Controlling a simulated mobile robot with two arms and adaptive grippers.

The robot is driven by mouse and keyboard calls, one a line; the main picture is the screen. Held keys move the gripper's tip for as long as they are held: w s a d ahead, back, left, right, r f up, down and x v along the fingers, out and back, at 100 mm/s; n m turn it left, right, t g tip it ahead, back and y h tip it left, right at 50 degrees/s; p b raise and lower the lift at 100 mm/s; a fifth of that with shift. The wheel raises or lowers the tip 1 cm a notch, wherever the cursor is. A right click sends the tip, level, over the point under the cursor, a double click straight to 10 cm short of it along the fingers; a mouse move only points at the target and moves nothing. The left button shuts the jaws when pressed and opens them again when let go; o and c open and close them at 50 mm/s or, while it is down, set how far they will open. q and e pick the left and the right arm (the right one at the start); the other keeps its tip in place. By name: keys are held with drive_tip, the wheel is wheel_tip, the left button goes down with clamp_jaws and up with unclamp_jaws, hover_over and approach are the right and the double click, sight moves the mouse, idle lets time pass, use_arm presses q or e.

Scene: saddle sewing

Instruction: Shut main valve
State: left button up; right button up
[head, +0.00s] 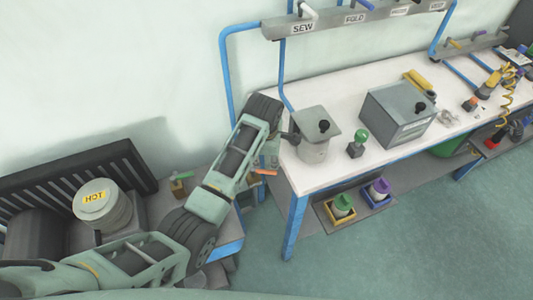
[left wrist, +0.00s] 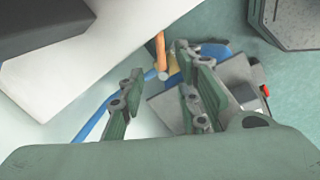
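An orange valve handle (head: 264,172) shows at the left end of the white table, just below my left gripper (head: 270,152). In the left wrist view the orange handle (left wrist: 160,50) stands beside a yellowish fitting (left wrist: 173,63). My left gripper (left wrist: 158,66) has its two fingers apart there, with the handle's end seen between the fingertips. I cannot tell whether they touch. A second valve with a green handle (head: 183,176) is left of my left arm. No label shows which is the main valve. My right gripper is out of view.
The white table (head: 300,178) carries a lidded grey pot (head: 314,150), a green-knobbed block (head: 357,143) and a grey box (head: 398,112). A pot marked HOT (head: 98,203) stands at left. Bins (head: 343,206) sit below the table. Floor at lower right is clear.

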use_arm(q)
drive_tip(key=shift+s+r, duration=0.1)
drive_tip(key=shift+r, duration=0.3)
drive_tip(key=shift+c, duration=0.3)
